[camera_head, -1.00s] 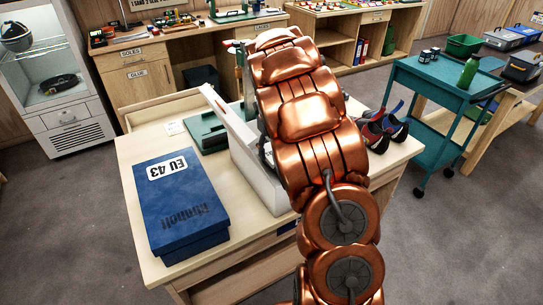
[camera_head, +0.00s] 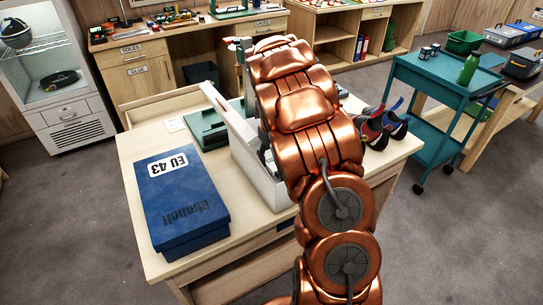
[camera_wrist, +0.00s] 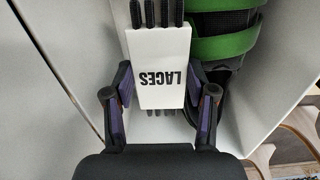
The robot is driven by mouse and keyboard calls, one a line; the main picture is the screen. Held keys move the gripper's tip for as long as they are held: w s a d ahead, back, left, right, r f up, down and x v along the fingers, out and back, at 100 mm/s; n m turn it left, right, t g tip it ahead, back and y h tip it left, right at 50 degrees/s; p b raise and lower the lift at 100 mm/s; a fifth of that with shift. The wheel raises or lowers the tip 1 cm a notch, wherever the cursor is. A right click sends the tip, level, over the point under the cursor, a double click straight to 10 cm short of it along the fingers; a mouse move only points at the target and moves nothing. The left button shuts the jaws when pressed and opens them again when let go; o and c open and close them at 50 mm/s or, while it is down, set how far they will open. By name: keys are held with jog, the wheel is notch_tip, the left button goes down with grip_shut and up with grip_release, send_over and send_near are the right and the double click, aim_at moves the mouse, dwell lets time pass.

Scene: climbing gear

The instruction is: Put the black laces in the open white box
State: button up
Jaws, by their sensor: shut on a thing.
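The black laces (camera_wrist: 172,12) are a bundle of dark cords with a white band marked LACES, in the middle of the wrist view. My gripper (camera_wrist: 163,92) is shut on the white band, one finger on each side. The open white box (camera_head: 256,172) stands on the table in the head view, partly hidden by my arm. Its white inside wall (camera_wrist: 275,50) shows in the wrist view, with a green and black shoe (camera_wrist: 222,50) in it. The laces are over or in the box; I cannot tell how high. My gripper is hidden in the head view.
A closed blue box (camera_head: 182,200) marked EU 43 lies left on the table (camera_head: 140,145). A green case (camera_head: 207,130) lies behind the white box. Red, blue and black climbing shoes (camera_head: 380,128) stand at the right. A teal cart (camera_head: 435,85) stands beyond.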

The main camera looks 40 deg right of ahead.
aim_at(272, 159)
jog(key=shift+f, duration=0.25)
jog(key=o, duration=0.9)
jog(key=shift+r, duration=0.55)
notch_tip(272, 159, up, 12)
jog(key=shift+r+b, duration=0.1)
jog(key=shift+b, duration=1.15)
